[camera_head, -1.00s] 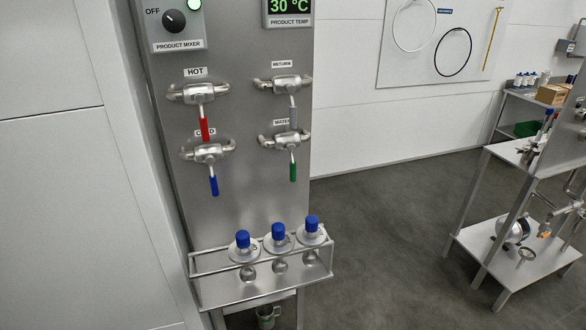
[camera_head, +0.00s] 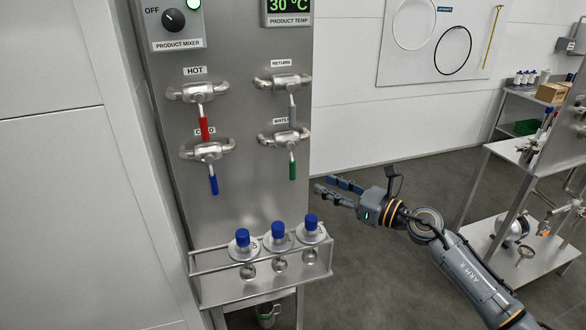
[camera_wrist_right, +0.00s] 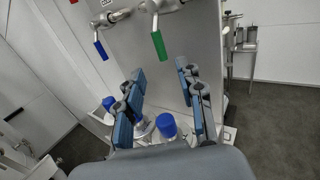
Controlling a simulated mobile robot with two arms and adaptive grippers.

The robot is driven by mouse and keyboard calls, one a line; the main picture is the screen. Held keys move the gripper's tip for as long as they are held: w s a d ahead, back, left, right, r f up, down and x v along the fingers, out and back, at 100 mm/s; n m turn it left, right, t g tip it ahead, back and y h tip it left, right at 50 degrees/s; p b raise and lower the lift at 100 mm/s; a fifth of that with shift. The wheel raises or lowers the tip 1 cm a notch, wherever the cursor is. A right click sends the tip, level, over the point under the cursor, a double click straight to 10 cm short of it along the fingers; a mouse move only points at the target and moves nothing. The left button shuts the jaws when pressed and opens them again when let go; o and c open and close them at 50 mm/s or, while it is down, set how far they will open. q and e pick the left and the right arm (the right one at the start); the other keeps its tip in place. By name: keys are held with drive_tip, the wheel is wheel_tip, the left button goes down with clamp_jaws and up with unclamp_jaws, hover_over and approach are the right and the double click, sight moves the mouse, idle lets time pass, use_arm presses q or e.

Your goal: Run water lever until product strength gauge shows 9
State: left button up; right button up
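The water lever (camera_head: 292,170) has a green handle hanging straight down under its valve, on the right side of the steel panel (camera_head: 250,210). Its green handle also shows in the right wrist view (camera_wrist_right: 158,45), beyond the fingertips. My right gripper (camera_head: 331,186) is open and empty, to the right of the green handle and slightly lower, apart from it. Its two fingers show spread in the right wrist view (camera_wrist_right: 160,75). The product temp display (camera_head: 289,7) reads 30 °C. The product strength gauge is not seen. My left gripper is not in view.
Red hot (camera_head: 204,128), blue cold (camera_head: 213,184) and grey return (camera_head: 293,115) levers share the panel. Below, a wire-railed shelf (camera_head: 265,290) holds blue-capped bottles (camera_head: 278,230). A steel table (camera_head: 520,250) stands at right. The floor between is clear.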

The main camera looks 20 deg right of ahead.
sight(292, 179)
drive_tip(key=shift+p+x, duration=1.5)
drive_tip(key=shift+x, duration=4.25)
drive_tip(key=shift+c, duration=0.4)
clamp_jaws()
